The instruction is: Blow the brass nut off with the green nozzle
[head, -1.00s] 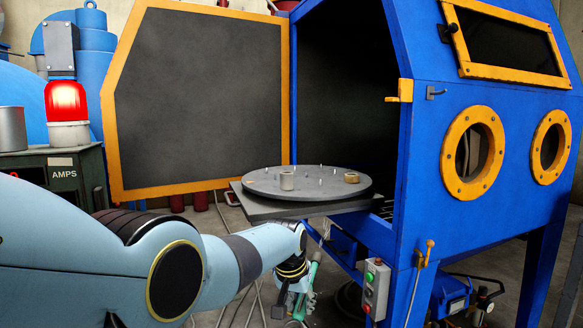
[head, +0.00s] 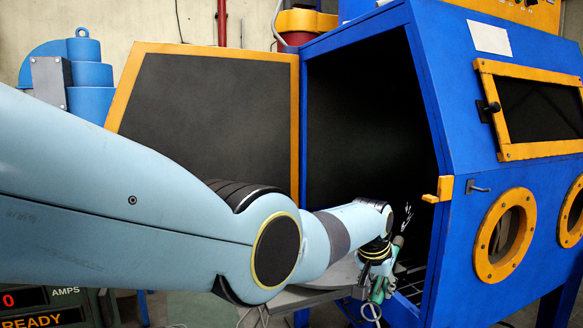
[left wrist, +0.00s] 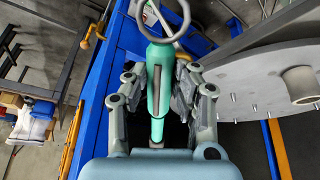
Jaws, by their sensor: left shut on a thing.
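The green nozzle (left wrist: 160,75) is between the fingers of my left gripper (left wrist: 160,88) in the left wrist view, with a grey ring at its far end. In the head view my left gripper (head: 384,272) is shut on the nozzle (head: 377,288), in front of the blue cabinet's open doorway. The grey turntable (left wrist: 262,75) lies to the right of the gripper in the left wrist view, with upright pins and a pale cylindrical piece (left wrist: 301,82) on it. I cannot make out the brass nut now. My right gripper is not in view.
The blue blast cabinet (head: 455,110) stands on the right, its orange-framed door (head: 215,110) swung open to the left. My left arm hides most of the turntable (head: 343,273) in the head view. The cabinet's dark inside looks open.

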